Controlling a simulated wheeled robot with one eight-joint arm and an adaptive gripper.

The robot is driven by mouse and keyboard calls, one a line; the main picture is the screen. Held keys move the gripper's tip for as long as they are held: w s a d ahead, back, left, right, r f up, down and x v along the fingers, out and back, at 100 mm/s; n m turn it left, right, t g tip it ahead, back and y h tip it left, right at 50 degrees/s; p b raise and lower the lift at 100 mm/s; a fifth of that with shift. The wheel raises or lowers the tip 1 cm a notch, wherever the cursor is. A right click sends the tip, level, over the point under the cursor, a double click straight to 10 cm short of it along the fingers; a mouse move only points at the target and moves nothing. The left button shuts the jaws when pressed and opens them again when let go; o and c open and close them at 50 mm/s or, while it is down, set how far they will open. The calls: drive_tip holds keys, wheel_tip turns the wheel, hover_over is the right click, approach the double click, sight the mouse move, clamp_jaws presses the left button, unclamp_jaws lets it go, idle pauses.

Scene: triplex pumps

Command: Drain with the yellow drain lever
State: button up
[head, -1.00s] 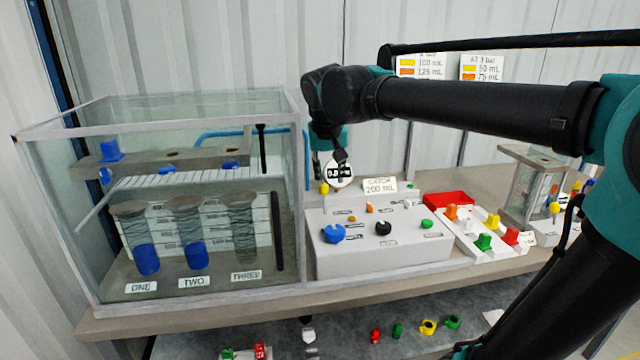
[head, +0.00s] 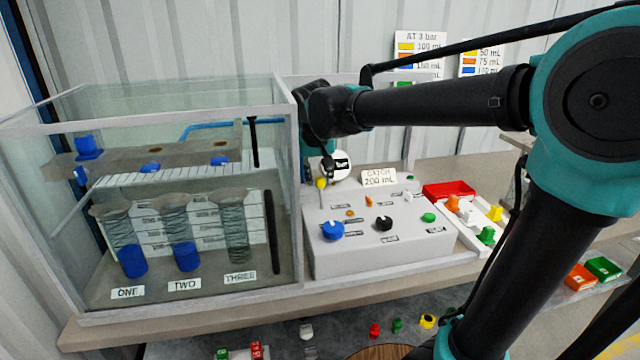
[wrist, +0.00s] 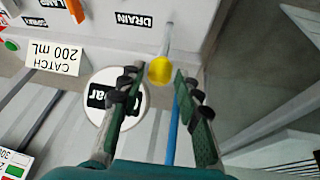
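The drain lever, a thin pale rod with a yellow knob (wrist: 160,70), stands beside the DRAIN label (wrist: 133,20) in the wrist view. In the head view its yellow knob (head: 321,183) shows at the back left of the grey control box (head: 385,250). My gripper (wrist: 158,78) is open, its two dark fingers apart. In the wrist view the knob lies between the fingertips, with a visible gap on each side. I cannot tell whether it is at their depth. In the head view my gripper (head: 326,168) is just above the knob, partly hidden by my wrist.
A round white gauge (wrist: 103,97) is close beside one finger. The CATCH 200 mL sign (head: 379,178) stands behind the box. The glass tank (head: 290,200) is immediately left. Blue (head: 333,231) and black (head: 383,223) knobs sit on the box front.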

sight(321, 193)
drive_tip(key=shift+x, duration=1.8)
drive_tip(key=shift+c, duration=0.5)
clamp_jaws()
